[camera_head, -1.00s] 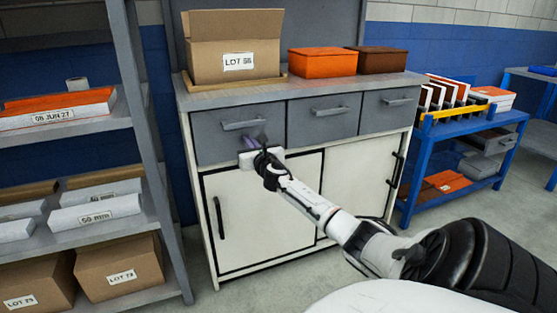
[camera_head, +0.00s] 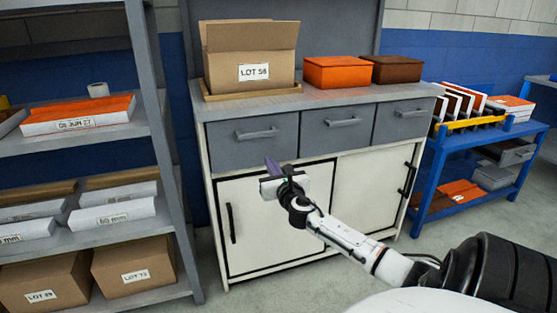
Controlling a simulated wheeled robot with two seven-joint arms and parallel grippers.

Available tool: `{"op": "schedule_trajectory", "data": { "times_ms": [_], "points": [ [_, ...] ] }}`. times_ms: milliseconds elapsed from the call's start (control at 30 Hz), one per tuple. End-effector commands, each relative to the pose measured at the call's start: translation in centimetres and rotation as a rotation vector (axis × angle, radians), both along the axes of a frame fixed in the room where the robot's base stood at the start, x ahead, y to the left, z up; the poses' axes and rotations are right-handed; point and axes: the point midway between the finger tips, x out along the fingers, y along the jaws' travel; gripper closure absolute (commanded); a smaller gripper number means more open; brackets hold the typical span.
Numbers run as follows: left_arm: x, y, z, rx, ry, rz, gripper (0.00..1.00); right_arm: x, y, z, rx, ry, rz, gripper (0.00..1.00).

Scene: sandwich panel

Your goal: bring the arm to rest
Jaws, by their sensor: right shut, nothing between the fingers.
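My right gripper (camera_head: 274,170) is in front of the cabinet (camera_head: 270,225), near the top of its left white door and just below the left grey drawer (camera_head: 245,140). Its fingers look shut with nothing between them. It appears clear of the drawer handle (camera_head: 257,133), though the depth gap is hard to judge. My right arm reaches in from the lower right. All three grey drawers and the white doors look shut. My left gripper does not show.
A cardboard box (camera_head: 228,62), an orange box (camera_head: 335,73) and a brown box (camera_head: 397,69) stand on the cabinet top. A grey shelf rack (camera_head: 172,160) stands at the left. A blue cart (camera_head: 440,160) stands at the right.

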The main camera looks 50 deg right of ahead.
Motion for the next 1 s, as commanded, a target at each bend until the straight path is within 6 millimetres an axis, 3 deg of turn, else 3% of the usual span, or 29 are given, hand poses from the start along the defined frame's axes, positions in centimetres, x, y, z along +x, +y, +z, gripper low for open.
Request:
{"op": "schedule_trajectory", "data": {
  "times_ms": [300,633,733,867,1000],
  "points": [
    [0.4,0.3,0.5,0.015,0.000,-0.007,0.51,-3.3,2.2,-0.1,0.002,0.001,0.000,1.00],
    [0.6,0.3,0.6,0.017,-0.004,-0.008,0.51,-3.6,2.5,-0.2,0.008,-0.001,0.000,1.00],
    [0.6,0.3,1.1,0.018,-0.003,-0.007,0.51,-3.9,3.6,-1.3,0.083,-0.010,0.012,1.00],
    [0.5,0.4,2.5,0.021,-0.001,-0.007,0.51,-5.3,8.0,-5.4,0.384,-0.051,0.037,1.00],
    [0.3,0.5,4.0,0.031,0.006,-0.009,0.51,-8.7,15.9,-11.3,0.904,-0.117,0.003,1.00]
  ]
}}
